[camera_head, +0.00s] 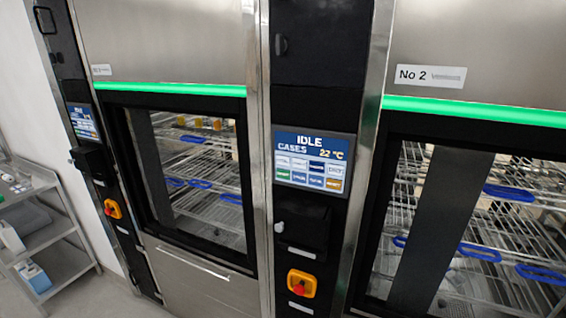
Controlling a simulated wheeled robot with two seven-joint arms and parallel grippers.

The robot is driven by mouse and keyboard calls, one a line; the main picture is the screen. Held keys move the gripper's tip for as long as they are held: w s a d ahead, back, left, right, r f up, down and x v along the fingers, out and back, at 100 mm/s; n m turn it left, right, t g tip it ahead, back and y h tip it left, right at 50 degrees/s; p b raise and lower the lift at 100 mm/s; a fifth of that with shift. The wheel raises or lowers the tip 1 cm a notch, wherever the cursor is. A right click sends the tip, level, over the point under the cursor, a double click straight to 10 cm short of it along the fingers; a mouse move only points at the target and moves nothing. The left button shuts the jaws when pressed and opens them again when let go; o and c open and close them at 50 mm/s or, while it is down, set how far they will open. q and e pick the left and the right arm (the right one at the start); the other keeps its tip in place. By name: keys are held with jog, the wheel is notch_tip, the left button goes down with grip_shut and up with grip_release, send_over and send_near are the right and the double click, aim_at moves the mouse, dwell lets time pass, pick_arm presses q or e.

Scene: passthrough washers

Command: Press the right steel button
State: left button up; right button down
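A small round silvery spot (279,227), which looks like a steel button, sits on the black middle column (312,200), at the left edge of a black box (303,225). It is below a touch screen (310,163) that reads IDLE, CASES and 22 °C. The left black column carries a similar screen (82,122) and a black box (90,160); a steel button there is too small to make out surely. Neither of my grippers is in view.
Two washers with glass doors show wire racks inside; the right one is labelled No 2 (430,76). Green light strips (170,88) run above the doors. Red emergency buttons on yellow bases sit lower on the columns (301,284). A steel shelf cart (45,225) stands left.

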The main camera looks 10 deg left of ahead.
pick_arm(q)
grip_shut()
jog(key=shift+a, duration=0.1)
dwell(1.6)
